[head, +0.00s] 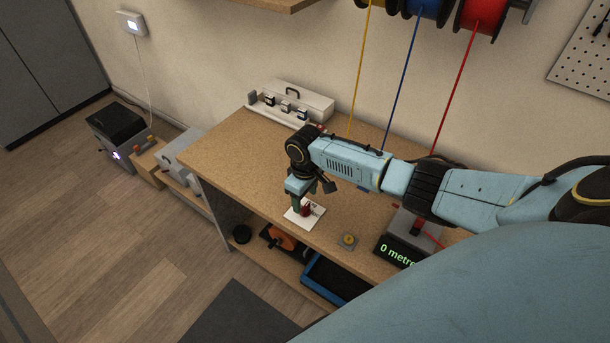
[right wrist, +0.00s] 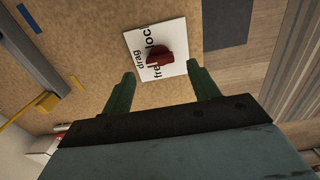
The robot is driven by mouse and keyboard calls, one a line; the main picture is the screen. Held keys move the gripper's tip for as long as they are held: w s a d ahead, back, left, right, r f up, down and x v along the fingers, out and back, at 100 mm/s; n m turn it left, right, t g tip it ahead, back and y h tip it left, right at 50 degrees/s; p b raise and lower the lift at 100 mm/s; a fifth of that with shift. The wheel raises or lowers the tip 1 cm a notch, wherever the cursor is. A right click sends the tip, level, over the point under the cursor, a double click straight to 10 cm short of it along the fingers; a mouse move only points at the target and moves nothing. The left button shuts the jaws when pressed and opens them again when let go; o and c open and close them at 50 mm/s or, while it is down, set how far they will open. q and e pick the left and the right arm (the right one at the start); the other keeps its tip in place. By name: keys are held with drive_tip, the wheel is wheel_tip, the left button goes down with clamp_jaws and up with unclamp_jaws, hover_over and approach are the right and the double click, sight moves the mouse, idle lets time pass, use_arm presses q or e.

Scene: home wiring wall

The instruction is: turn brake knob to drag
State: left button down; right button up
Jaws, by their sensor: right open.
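The brake knob (right wrist: 159,55) is dark red and sits on a white plate (right wrist: 174,31) printed with "drag", "free" and "lock". In the right wrist view the knob's narrow end lies at the lettering; exactly which word it points at is hard to tell. In the head view the knob (head: 306,209) and its plate (head: 292,218) are near the bench's front edge, partly behind my gripper. My right gripper (right wrist: 163,83) has its two green fingers apart and empty, with the knob in line between and beyond them. It also shows in the head view (head: 308,205), pointing down over the plate. My left gripper is out of view.
A display reading "0 metre" (head: 402,252) stands right of the plate on the bench (head: 240,145). A small brass-coloured button (head: 348,240) lies between them. A white box (head: 300,98) stands at the back. Yellow, blue and red wires hang from spools above.

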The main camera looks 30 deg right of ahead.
sight(305, 207)
wheel_tip(305, 207, up, 10)
drive_tip(key=p, duration=0.1)
drive_tip(key=shift+f, duration=0.25)
